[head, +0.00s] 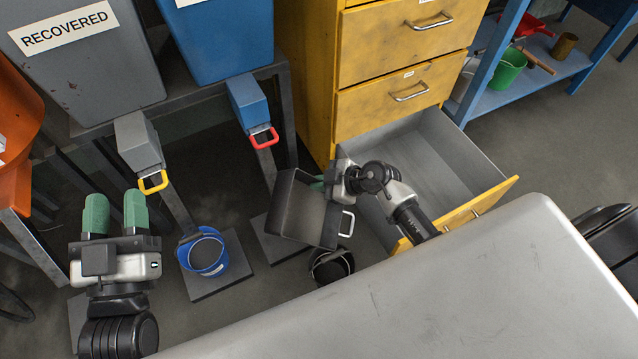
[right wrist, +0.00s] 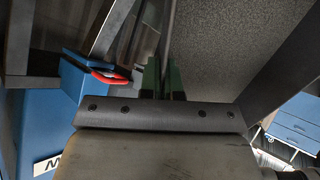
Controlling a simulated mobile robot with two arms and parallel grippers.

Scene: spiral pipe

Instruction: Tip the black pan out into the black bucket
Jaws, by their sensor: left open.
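The black pan (head: 290,225) hangs in the middle of the head view, tilted, its hollow side partly facing me. A white handle shows at its right side. My right gripper (head: 320,184) is at the pan's upper right wall, its green fingers close together on it. In the right wrist view the fingers (right wrist: 162,78) are beside a dark speckled surface, seemingly the pan. The black bucket (head: 332,267) stands on the floor just below the pan's lower right corner, partly hidden by the pan. My left gripper (head: 115,210) is open and empty at the left. I cannot tell what the pan holds.
A blue bucket (head: 204,252) stands on a plate left of the pan. Chutes with a yellow handle (head: 153,182) and a red handle (head: 264,138) hang above. An open yellow drawer (head: 440,160) is behind my right arm. A grey surface (head: 450,290) fills the front right.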

